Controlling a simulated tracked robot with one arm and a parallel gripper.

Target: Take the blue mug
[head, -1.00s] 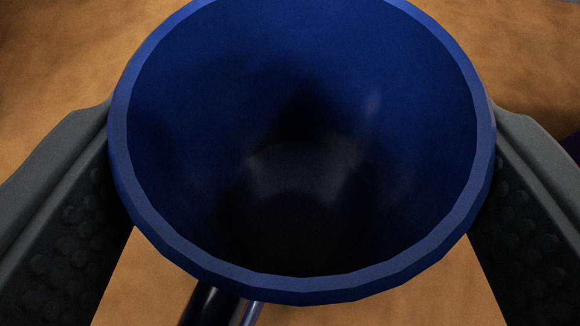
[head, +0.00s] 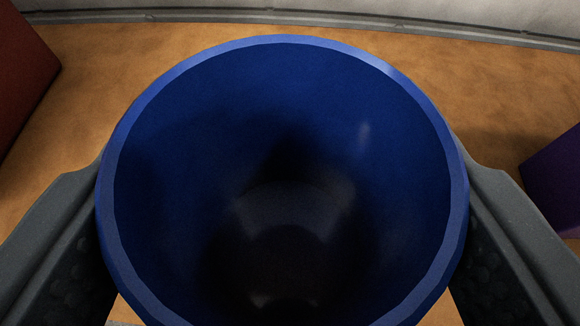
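The blue mug (head: 285,120) fills the middle of the head view, its wide mouth facing the camera. Its inside is empty and dark toward the bottom. Its near rim runs past the lower picture edge, and its handle is out of sight. My gripper (head: 283,225) has one grey finger on each side of the mug, both against its outer wall, and it looks shut on the mug. The fingertips are hidden behind the mug. I cannot tell how far the mug's base is from the surface below.
A tan-brown surface (head: 130,85) lies around and behind the mug. A red block (head: 22,75) stands at the left edge and a purple block (head: 556,180) at the right edge. A pale wall with a grey ledge (head: 300,18) runs along the back.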

